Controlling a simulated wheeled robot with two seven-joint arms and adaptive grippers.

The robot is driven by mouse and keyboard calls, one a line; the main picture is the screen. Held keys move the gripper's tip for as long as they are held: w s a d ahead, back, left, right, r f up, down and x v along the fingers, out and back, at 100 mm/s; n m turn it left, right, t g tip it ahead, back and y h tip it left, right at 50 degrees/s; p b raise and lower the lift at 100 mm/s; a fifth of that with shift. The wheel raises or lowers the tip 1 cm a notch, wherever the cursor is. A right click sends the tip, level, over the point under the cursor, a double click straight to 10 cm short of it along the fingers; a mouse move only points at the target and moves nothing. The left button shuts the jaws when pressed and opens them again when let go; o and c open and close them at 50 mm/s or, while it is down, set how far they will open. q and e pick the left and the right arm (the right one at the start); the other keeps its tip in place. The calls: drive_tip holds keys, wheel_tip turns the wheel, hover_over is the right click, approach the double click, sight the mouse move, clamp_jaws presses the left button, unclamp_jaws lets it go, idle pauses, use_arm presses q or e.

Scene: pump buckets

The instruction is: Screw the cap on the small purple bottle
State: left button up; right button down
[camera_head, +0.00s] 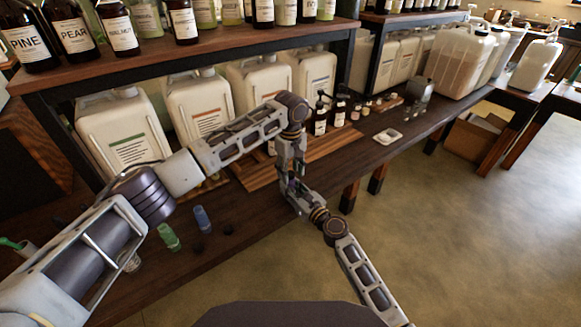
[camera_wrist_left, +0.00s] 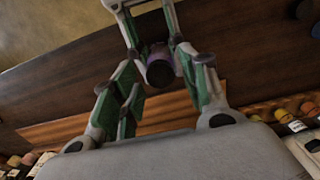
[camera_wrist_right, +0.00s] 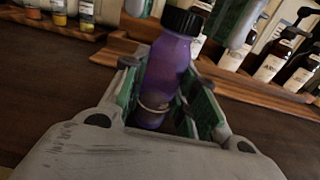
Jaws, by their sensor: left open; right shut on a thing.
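The small purple bottle (camera_wrist_right: 170,75) stands roughly upright in the right wrist view, between the fingers of my right gripper (camera_wrist_right: 165,78), which is shut on its body. A black cap (camera_wrist_right: 183,21) sits at the bottle's top; how tightly it is seated I cannot tell. In the left wrist view the purple bottle (camera_wrist_left: 159,55) and its dark round end (camera_wrist_left: 160,74) show between the fingers of my left gripper (camera_wrist_left: 158,52), which is open. In the head view the two grippers meet over the bench front, and the left gripper (camera_head: 294,178) largely hides the bottle.
A green bottle (camera_head: 168,236), a blue bottle (camera_head: 202,219) and two black caps (camera_head: 197,247) (camera_head: 228,230) are on the dark bench at the left. Large white jugs (camera_head: 120,130) line the back. A small white tray (camera_head: 387,136) lies right. Open floor is in front.

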use_arm(q)
drive_tip(key=shift+c, duration=0.3)
clamp_jaws()
